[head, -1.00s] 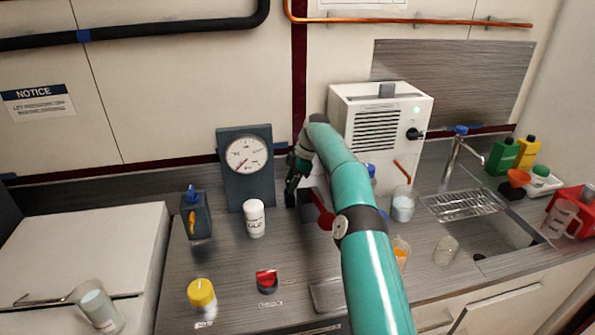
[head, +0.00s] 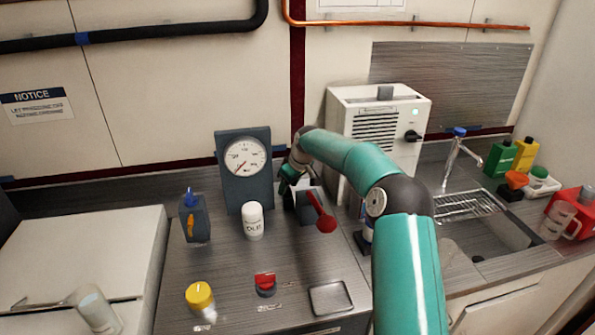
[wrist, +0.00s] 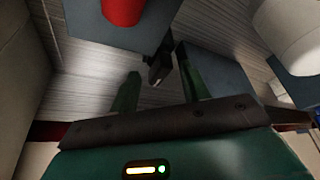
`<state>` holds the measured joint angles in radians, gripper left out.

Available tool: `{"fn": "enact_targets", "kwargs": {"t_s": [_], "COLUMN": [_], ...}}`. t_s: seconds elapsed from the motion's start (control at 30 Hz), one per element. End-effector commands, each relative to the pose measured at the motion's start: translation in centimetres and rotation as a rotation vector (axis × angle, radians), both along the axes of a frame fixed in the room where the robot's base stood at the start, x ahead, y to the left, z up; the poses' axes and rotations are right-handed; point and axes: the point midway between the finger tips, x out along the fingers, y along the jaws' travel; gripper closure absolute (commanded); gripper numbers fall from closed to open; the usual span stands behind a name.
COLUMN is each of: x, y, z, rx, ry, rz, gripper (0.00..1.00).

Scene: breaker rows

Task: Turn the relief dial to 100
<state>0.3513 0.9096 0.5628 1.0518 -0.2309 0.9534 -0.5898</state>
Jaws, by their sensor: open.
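A round white gauge (head: 245,157) with a red needle stands upright on a dark panel at the back of the bench. A red-topped knob (head: 265,283) sits at the front of the bench with a small label I cannot read. I cannot tell for certain which part is the relief dial. My gripper (head: 290,180) is right of the gauge, above a dark block with a red-ended lever (head: 325,222). In the wrist view my gripper (wrist: 160,78) has its green fingers apart. A dark stem (wrist: 159,70) shows near the gap; contact is unclear.
A white jar (head: 252,221) stands in front of the gauge. A dark box with a blue top (head: 194,218) is to its left, and a yellow-capped piece (head: 200,297) is at front left. A shallow tray (head: 331,298) lies right of the red knob. A white machine (head: 375,130) stands behind my arm.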

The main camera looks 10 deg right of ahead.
Motion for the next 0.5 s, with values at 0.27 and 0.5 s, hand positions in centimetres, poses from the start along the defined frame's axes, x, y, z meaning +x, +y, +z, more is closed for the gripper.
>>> {"fn": "enact_targets", "kwargs": {"t_s": [0.27,0.5], "x": [-0.1,-0.7], "y": [0.3,0.0], "z": [0.0,1.7], "rx": [-0.001,-0.001], "ry": [0.0,-0.005], "rz": [-0.243,-0.381], "gripper": [0.53,0.53]}}
